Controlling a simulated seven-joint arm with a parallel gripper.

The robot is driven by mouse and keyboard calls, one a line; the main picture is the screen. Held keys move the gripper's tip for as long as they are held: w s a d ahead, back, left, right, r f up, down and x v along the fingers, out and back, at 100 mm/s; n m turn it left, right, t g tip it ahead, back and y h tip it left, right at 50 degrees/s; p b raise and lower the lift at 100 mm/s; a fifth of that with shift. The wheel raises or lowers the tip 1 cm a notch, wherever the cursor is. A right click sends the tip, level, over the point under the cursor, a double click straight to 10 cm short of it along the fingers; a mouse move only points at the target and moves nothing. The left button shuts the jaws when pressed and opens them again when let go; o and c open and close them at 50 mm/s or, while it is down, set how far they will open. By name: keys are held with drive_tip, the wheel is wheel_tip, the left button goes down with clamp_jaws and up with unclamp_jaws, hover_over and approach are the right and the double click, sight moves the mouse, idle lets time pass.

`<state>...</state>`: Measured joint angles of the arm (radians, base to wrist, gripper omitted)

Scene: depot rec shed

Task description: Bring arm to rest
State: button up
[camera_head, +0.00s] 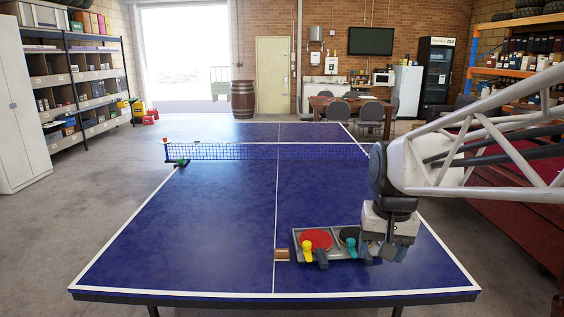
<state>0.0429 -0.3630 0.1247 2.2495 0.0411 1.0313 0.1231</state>
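My gripper (384,252) hangs at the end of my arm, pointing down over the right part of the blue table tennis table (200,240). It is just beside the right end of a grey tray (336,259). The fingers are small and dark here, and I cannot tell whether they are open or shut. In the tray lie a red paddle (316,238) and a dark paddle (348,233), with a yellow item (307,251) and a teal item (351,247) at the front. My gripper hides the tray's right end.
A small brown block (282,254) sits left of the tray. The net (260,152) crosses the table farther back, with a green item (182,162) by its left end. The table's left half is clear. A dark red surface (500,205) stands to the right.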

drive_tip(key=s+f+n+t, duration=0.1)
drive_tip(key=s+f, duration=0.3)
drive_tip(key=s, duration=1.1)
drive_tip(key=shift+s+a+f+n+h, duration=0.15)
drive_tip(key=shift+s+a+n+h, duration=0.15)
drive_tip(key=shift+a+n, duration=0.2)
